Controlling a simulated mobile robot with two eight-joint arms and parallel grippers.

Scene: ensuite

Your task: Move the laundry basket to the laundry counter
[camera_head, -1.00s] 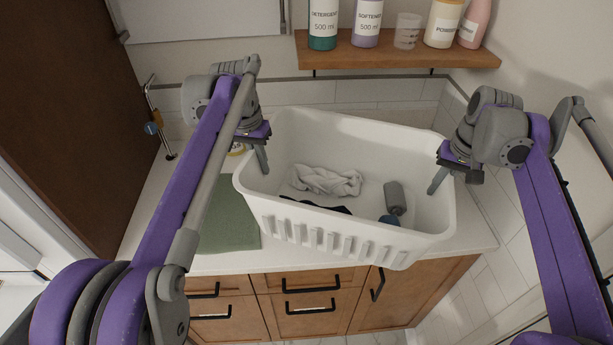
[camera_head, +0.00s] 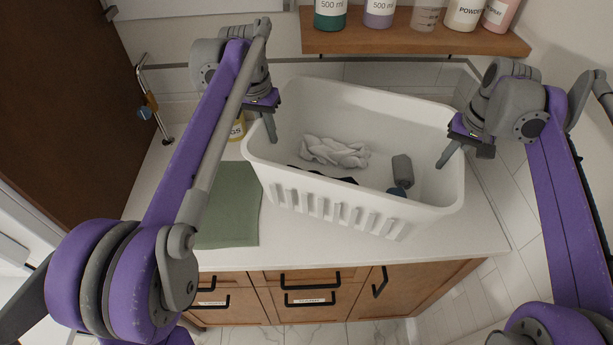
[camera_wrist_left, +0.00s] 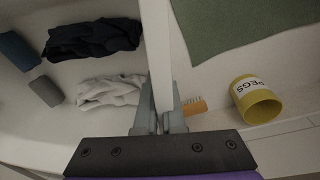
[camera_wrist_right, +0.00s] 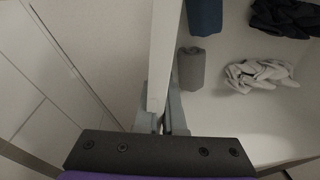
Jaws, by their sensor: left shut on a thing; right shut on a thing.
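The white laundry basket (camera_head: 340,212) is at the counter (camera_head: 470,232), over its surface in the head view; I cannot tell if its base touches. Inside lie a white cloth (camera_head: 335,152), a dark cloth, a grey roll (camera_head: 402,169) and a blue item. My left gripper (camera_head: 271,138) is shut on the basket's left wall, which also shows in the left wrist view (camera_wrist_left: 158,50). My right gripper (camera_head: 444,160) is shut on the right wall, which shows in the right wrist view (camera_wrist_right: 162,60).
A green mat (camera_head: 232,205) lies left of the basket. A yellow pegs tin (camera_wrist_left: 258,100) and an orange brush (camera_wrist_left: 194,106) stand near the left wall. A wooden shelf (camera_head: 400,44) with several bottles hangs behind. Drawers (camera_head: 305,290) are below the counter.

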